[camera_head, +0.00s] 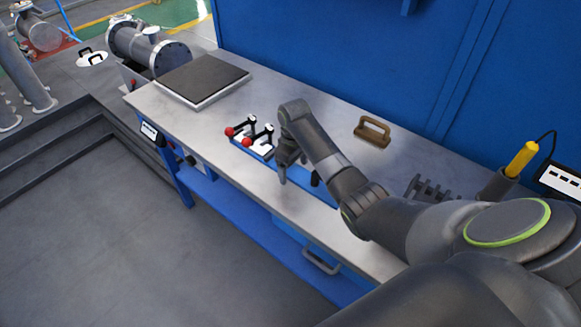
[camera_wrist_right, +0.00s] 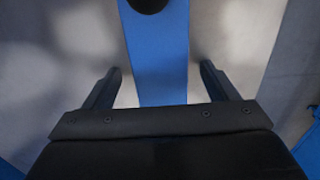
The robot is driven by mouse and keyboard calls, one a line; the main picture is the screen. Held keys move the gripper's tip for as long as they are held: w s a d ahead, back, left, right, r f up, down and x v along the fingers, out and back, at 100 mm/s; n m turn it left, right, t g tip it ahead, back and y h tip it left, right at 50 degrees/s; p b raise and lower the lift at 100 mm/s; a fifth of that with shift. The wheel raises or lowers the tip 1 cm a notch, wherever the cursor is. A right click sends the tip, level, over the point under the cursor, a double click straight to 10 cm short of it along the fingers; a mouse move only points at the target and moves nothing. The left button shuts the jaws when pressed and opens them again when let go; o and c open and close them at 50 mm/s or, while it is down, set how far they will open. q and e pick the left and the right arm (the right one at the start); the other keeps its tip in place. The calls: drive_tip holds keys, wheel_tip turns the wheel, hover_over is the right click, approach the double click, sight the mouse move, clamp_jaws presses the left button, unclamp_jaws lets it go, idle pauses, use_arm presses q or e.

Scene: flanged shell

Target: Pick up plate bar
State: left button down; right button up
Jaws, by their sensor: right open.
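A long blue bar (camera_head: 262,157) lies along the front of the grey bench top. Two toggle clamps with red ball ends (camera_head: 247,142) and white pads sit at its left end. My right gripper (camera_head: 298,181) points down over the bar's middle part, and my arm hides some of it. In the right wrist view the bar (camera_wrist_right: 160,78) runs between the two spread fingers, with space on each side, and nothing is gripped. A dark round piece (camera_wrist_right: 148,4) sits on the bar at the top edge. My left gripper is not in view.
On the bench (camera_head: 325,125) stand a brown handle (camera_head: 372,131), a dark flat plate (camera_head: 203,77), a dark slotted rack (camera_head: 430,190) and a yellow-handled tool (camera_head: 521,158) in a holder. A blue wall (camera_head: 350,50) closes the back. A flanged shell (camera_head: 150,46) is beyond the left end.

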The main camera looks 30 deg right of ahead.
drive_tip(key=shift+c, duration=0.3)
drive_tip(key=c, duration=1.7)
drive_tip(key=shift+w+r, duration=0.2)
drive_tip(key=shift+w, duration=0.05)
